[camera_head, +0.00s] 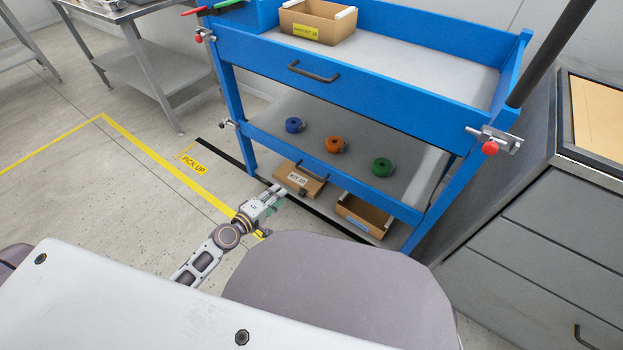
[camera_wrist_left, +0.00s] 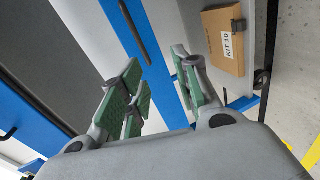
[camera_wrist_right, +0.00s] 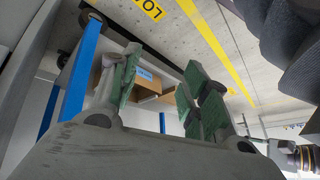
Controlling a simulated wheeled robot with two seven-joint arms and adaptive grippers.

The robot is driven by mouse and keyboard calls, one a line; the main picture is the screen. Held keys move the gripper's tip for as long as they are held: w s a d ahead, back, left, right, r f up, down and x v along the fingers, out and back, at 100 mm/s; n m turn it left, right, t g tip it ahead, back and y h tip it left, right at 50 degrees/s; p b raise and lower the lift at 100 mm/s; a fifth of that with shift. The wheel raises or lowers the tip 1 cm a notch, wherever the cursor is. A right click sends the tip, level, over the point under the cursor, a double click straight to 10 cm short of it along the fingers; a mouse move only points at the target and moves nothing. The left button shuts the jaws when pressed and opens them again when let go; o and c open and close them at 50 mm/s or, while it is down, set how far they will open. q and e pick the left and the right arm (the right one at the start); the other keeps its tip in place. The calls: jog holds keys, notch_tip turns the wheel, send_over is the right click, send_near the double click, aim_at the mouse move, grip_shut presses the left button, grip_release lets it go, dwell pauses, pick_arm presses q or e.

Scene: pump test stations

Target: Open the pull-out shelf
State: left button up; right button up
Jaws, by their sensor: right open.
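The blue cart's lower shelf (camera_head: 255,137) has a grey top, a blue front edge and a dark bar handle (camera_head: 318,172). It sits below the upper blue tray, which has its own dark handle (camera_head: 313,72). My left gripper (camera_head: 275,195) is low in front of the lower shelf, left of its handle. In the left wrist view its green-padded fingers (camera_wrist_left: 162,72) are open, with a dark bar handle (camera_wrist_left: 137,35) ahead between them, apparently untouched. My right gripper (camera_wrist_right: 160,75) is open and empty; it is hidden in the head view.
Blue, orange (camera_head: 335,145) and green rolls lie on the lower shelf. A KIT 10 box (camera_head: 299,180) and an open carton (camera_head: 363,215) sit underneath. Grey drawers (camera_head: 540,240) stand close on the right. Floor at the left is clear, with yellow lines (camera_head: 165,165).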

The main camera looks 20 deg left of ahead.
aim_at(305, 172)
pick_arm(q)
jog(key=shift+w+d+r+n+t+h+b, duration=0.15)
jog(key=shift+d+r+n+b, duration=0.1)
jog(key=shift+d+r, duration=0.25)
jog(key=shift+w+d+r+n+t+h+b, duration=0.15)
jog(key=shift+d+r+n, duration=0.15)
jog(key=shift+r, duration=0.35)
pick_arm(e)
jog(key=shift+s+d+r, duration=0.1)
jog(key=shift+s+r, duration=0.05)
jog(key=shift+r, duration=0.8)
pick_arm(q)
jog(key=shift+w, duration=0.1)
jog(key=shift+x, duration=6.75)
pick_arm(e)
jog(key=shift+f, duration=0.3)
pick_arm(q)
jog(key=shift+c, duration=0.5)
grip_shut()
pick_arm(e)
jog(key=shift+r, duration=0.25)
pick_arm(q)
jog(key=shift+f, duration=0.1)
